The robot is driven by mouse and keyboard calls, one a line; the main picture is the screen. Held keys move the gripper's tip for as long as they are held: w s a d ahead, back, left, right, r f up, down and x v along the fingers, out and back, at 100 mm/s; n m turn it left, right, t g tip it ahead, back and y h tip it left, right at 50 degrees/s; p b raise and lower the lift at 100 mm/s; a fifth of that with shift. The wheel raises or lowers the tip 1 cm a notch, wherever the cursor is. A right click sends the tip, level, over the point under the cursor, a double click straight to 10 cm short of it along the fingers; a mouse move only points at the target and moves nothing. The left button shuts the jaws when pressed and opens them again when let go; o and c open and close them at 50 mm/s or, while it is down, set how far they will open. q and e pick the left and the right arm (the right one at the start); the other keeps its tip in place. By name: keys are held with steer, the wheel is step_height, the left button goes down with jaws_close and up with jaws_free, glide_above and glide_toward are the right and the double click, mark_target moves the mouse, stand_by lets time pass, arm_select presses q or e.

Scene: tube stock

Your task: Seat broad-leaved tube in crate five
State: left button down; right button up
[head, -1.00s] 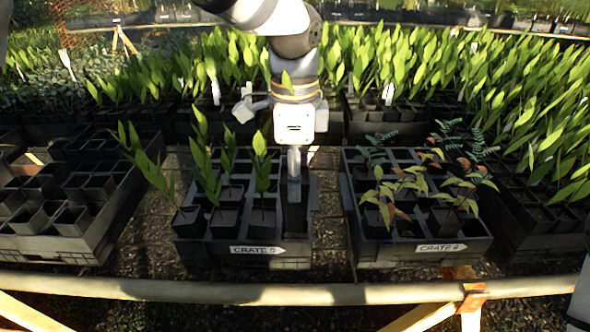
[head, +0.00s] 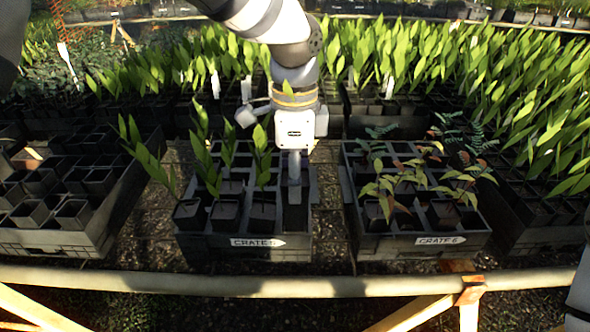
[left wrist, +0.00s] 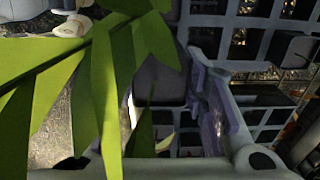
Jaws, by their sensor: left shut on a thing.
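Crate five (head: 210,247) is a black crate with a "CRATE 5" label, left of centre in the head view. My left gripper (head: 294,180) points down over its front right cell and is shut on a dark square tube (head: 295,217). That tube is upright and at least partly inside the cell; whether it touches the bottom is hidden. In the left wrist view its broad green leaves (left wrist: 98,85) fill the left side, and a gripper finger (left wrist: 215,115) shows beside the dark tube. My right gripper is not in view.
Several leafy tubes (head: 226,210) stand in the front row of crate five, left of the held one. Crate six (head: 400,250), with reddish plants, is close on the right. A crate of mostly empty pots (head: 60,240) is on the left. A rail (head: 200,283) runs in front.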

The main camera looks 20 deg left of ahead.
mark_target(295, 210)
arm_select(q)
steer(key=shift+f+b, duration=0.3)
steer(key=shift+f, duration=3.45)
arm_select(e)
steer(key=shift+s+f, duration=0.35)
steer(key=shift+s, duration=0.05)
arm_select(q)
steer(key=shift+f, duration=0.15)
steer(key=c, duration=0.9)
jaws_free()
step_height(295, 210, up, 12)
steer(key=shift+f, duration=0.1)
